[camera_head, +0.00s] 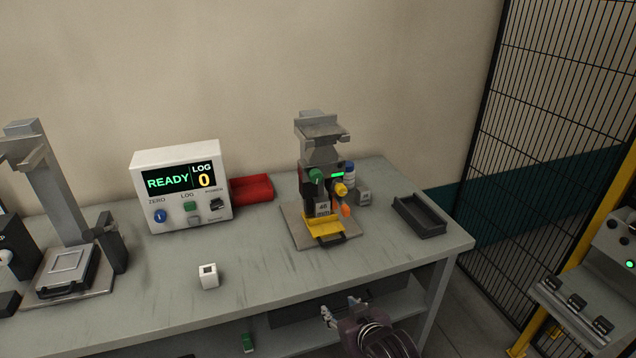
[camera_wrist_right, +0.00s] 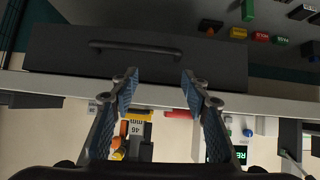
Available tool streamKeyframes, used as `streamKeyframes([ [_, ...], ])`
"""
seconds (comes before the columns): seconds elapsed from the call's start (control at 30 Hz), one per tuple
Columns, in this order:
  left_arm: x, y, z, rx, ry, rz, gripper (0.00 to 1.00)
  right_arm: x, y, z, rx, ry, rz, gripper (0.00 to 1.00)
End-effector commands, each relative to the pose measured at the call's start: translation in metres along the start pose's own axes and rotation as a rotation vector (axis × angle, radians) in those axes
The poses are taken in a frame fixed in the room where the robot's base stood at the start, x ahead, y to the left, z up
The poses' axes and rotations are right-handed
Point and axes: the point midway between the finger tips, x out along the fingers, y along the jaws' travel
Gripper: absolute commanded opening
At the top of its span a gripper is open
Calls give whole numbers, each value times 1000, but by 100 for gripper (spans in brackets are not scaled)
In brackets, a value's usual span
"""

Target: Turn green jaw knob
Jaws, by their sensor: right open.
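The green jaw knob (camera_head: 316,176) is on the left of the front of the tyre clamp (camera_head: 320,140), a grey upright device on a plate on the bench. A yellow knob (camera_head: 341,189) sits lower right of it, with an orange part (camera_head: 346,211) below. A yellow piece (camera_head: 323,224) is at the clamp's foot. My right gripper (camera_head: 342,310) is at the bench's front edge, below and apart from the clamp. In the right wrist view my gripper (camera_wrist_right: 157,90) is open and empty, with part of the clamp (camera_wrist_right: 136,128) behind its fingers. My left gripper is out of view.
A white display box (camera_head: 181,158) reading READY, a red tray (camera_head: 251,189) and a dark tray (camera_head: 419,215) stand on the bench (camera_head: 270,290). A small white block (camera_head: 208,276) lies in front. A drawer front with a handle (camera_wrist_right: 135,48) shows in the wrist view.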

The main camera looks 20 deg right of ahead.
Motion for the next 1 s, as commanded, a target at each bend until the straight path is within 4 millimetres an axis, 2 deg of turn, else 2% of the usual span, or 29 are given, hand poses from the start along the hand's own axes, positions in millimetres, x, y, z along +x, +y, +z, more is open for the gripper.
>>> streamKeyframes([
  [0.03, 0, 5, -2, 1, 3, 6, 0, -7, 4, -39, 6, 74, 6, 42],
  [0.1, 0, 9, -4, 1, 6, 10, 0, -8, 10, -83, 17, 169, 12, 42],
  [0.3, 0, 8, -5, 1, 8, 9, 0, -5, 23, -184, 39, 410, 15, 42],
  [0.43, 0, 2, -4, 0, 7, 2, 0, -11, 30, -236, 50, 538, 11, 42],
  [0.53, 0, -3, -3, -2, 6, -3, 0, -14, 32, -258, 55, 593, 9, 42],
  [0.67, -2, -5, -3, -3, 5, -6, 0, -11, 34, -270, 57, 615, 7, 42],
  [1.0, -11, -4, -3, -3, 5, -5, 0, 23, 34, -295, 57, 613, 7, 42],
])
